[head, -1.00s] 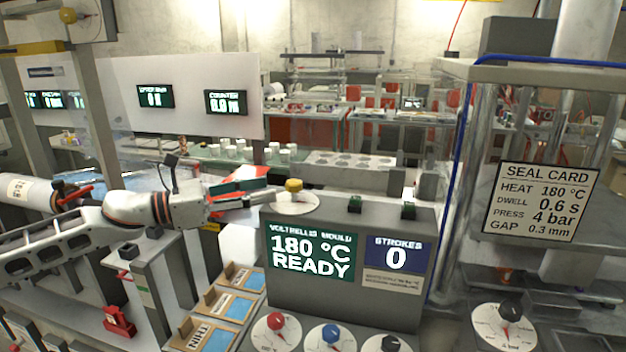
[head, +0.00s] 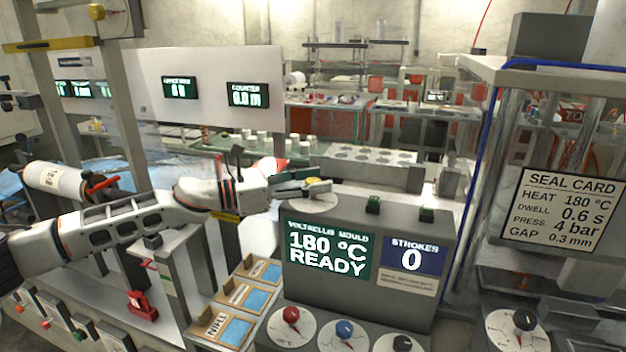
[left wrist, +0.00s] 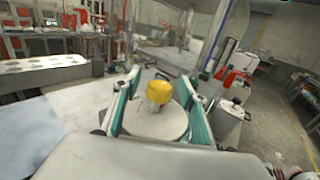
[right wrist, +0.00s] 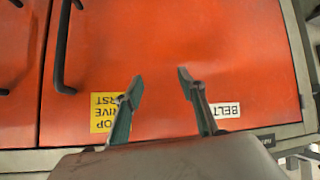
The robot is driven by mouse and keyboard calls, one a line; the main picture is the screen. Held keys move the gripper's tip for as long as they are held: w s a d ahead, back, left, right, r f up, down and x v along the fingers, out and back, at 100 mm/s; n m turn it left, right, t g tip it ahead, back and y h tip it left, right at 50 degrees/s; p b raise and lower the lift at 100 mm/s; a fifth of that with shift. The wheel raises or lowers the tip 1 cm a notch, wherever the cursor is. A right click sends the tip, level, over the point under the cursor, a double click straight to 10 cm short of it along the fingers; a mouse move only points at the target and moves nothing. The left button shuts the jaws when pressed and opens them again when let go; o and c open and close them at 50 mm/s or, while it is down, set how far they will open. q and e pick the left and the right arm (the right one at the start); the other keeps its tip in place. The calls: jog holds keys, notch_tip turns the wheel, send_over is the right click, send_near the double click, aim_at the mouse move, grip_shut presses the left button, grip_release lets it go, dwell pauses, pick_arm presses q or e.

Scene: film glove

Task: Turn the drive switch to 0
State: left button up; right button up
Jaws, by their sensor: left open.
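A yellow knob (head: 316,182) stands on a round pale dial plate (head: 322,204) on top of the grey mould box. In the left wrist view the yellow knob (left wrist: 158,92) sits on its plate (left wrist: 160,124), between the spread fingers. I cannot read any label that marks it as the drive switch. My left gripper (head: 325,186) is open at the knob, and its fingers partly hide the knob in the head view. In the left wrist view the fingers (left wrist: 162,105) stand apart on either side, clear of the knob. My right gripper (right wrist: 158,85) is open and empty before orange doors.
The grey box's front has a mould display (head: 327,250) reading 180 °C READY and a strokes display (head: 412,256) reading 0. A blue-edged frame (head: 488,150) rises at right.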

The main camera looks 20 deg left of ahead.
pick_arm(q)
jog(key=c, duration=1.1)
